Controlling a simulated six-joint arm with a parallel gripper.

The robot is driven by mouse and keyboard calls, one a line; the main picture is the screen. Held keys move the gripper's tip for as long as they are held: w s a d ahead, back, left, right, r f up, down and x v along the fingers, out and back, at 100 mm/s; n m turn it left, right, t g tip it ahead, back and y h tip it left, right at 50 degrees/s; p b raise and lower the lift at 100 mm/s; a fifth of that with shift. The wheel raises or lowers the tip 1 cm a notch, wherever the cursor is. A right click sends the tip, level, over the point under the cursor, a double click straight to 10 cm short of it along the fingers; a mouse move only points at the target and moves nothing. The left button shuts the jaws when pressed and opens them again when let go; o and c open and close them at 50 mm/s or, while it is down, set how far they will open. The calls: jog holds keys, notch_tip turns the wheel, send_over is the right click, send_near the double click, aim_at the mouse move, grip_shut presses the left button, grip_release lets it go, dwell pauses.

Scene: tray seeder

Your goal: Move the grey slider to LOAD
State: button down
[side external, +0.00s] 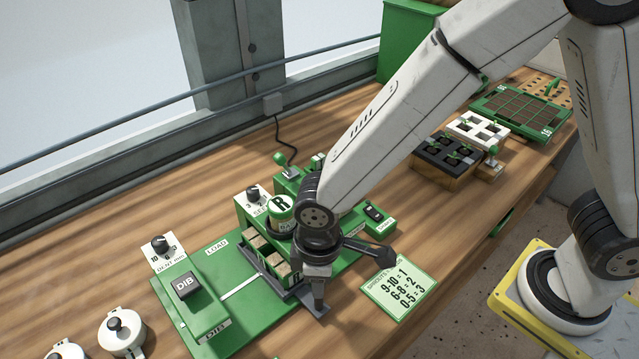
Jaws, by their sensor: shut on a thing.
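The grey slider (285,285) is a grey carriage with brown blocks in it, on the green base of the seeder (250,325). It stands right of the white line across the base. The LOAD label (216,246) is on the base's far left part. My gripper (319,300) points down at the slider's near end and is shut on its grey tab. The wrist hides part of the slider and the machine behind it.
A DIB button (185,286) and a dial (160,243) stand on the left. A green number card (398,287) lies to the right. Seedling trays (448,158) stand farther back.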

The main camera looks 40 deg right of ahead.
jog(key=a, duration=0.7)
jog(key=shift+c, duration=2)
grip_release()
jog(key=shift+r, duration=0.2)
notch_tip(320, 180, up, 8)
jog(key=shift+f, duration=0.25)
jog(key=d+f+m+t, duration=0.2)
jog(key=d+m, duration=0.7)
jog(key=d, duration=2.1)
jog(key=shift+s+f+t, duration=0.2)
jog(key=shift+s+t, duration=0.05)
jog(key=shift+t, duration=0.05)
